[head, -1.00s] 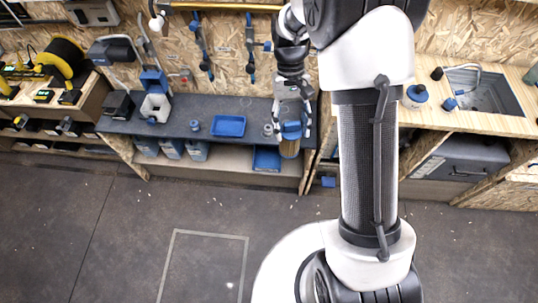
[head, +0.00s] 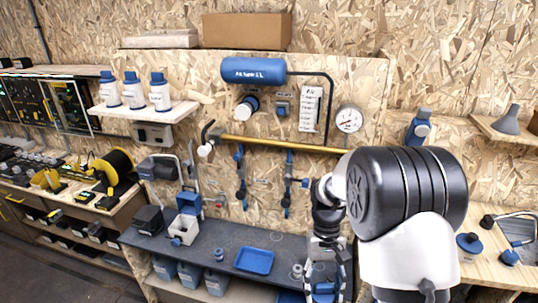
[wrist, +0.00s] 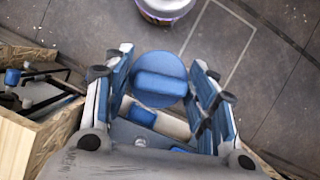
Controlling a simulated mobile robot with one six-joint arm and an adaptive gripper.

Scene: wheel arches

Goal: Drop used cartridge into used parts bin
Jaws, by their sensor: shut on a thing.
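My gripper (head: 326,288) is at the lower edge of the head view, in front of the workbench. It is shut on the used cartridge. The cartridge's round blue cap (wrist: 160,78), with a raised ridge, sits between the two fingers in the wrist view; its body is mostly hidden. In the head view the blue cap (head: 324,290) shows low between the fingers. A blue container (head: 290,297), only its top part in view, lies below the bench top just left of the gripper. I cannot tell whether it is the used parts bin.
A shallow blue tray (head: 254,260) lies on the dark bench top (head: 215,250), left of my gripper. A white holder with blue parts (head: 185,230) stands farther left. A brass-coloured pipe (head: 280,145) and hanging blue-handled tools are on the wall behind. Blue-capped bottles stand on a shelf.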

